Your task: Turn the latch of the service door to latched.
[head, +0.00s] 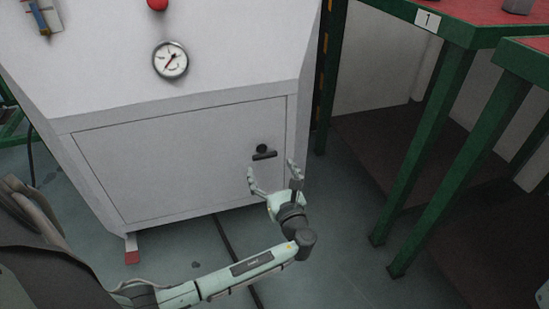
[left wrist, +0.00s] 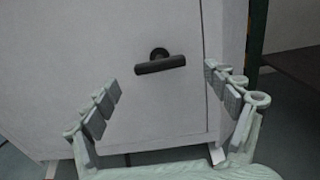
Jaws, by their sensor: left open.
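The service door (head: 170,160) is a flat white panel low on the front of the white generator cabinet, and it looks flush with the cabinet. Its latch (head: 264,155) is a dark bar handle on a round boss near the door's right edge. The bar lies roughly level, and it also shows in the left wrist view (left wrist: 160,65). My left gripper (head: 272,174) is open and empty just below the latch, apart from it. In the left wrist view the fingers (left wrist: 162,82) spread to either side, with the latch beyond and between them. My right gripper is not seen.
A round gauge (head: 170,60) and a red knob (head: 157,4) sit higher on the cabinet. Green-framed tables (head: 440,110) with red tops stand to the right. The grey floor (head: 330,230) between the cabinet and the tables is clear.

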